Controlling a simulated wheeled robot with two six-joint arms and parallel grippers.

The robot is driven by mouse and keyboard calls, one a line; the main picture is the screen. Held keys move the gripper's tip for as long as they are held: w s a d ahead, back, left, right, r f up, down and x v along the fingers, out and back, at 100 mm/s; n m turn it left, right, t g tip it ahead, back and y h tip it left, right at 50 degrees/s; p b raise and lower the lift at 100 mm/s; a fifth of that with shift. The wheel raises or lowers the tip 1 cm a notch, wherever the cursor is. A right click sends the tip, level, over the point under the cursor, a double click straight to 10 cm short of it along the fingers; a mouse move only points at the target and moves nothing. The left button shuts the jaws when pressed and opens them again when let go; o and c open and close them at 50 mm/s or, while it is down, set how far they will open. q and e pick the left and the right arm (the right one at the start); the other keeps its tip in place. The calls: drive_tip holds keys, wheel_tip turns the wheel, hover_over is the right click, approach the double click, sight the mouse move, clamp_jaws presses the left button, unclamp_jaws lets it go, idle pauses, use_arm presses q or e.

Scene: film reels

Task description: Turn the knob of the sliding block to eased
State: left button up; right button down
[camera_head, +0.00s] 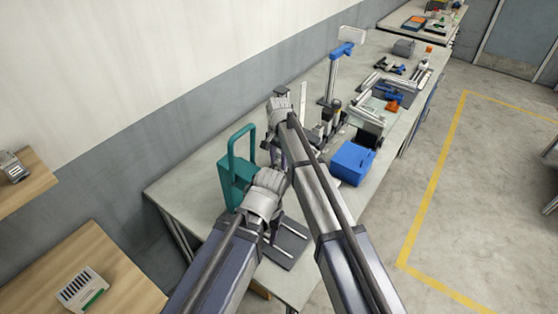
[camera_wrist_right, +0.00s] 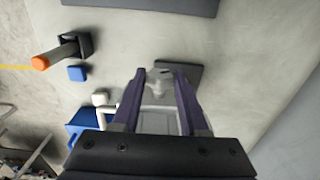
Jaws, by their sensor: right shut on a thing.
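My right gripper (camera_head: 276,150) reaches down at the bench beyond the teal frame, partly behind its own arm. In the right wrist view its two purple fingers (camera_wrist_right: 159,103) are shut on a pale grey part (camera_wrist_right: 160,88). This may be the sliding block's knob, but I cannot read any marking or tell its setting. A dark plate (camera_wrist_right: 188,74) lies behind this part. My left gripper (camera_head: 271,232) points down over a dark base (camera_head: 287,250) at the near end of the bench; whether its fingers are open is too small to tell.
The teal frame (camera_head: 236,165) stands left of both grippers. A blue box (camera_head: 351,163) stands to their right, with tools and trays farther along the bench (camera_head: 190,192). A blue cube (camera_wrist_right: 77,73) and an orange-tipped rod (camera_wrist_right: 60,57) show in the right wrist view.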

sight(278, 160)
drive_tip(key=shift+s, duration=0.1)
idle(0.3)
drive_tip(key=shift+c, duration=2.2)
unclamp_jaws()
drive_tip(key=shift+r, duration=0.1)
wheel_tip(278, 160, up, 8)
drive_tip(key=p, duration=0.8)
drive_tip(key=shift+a, duration=0.1)
drive_tip(key=shift+f, duration=0.2)
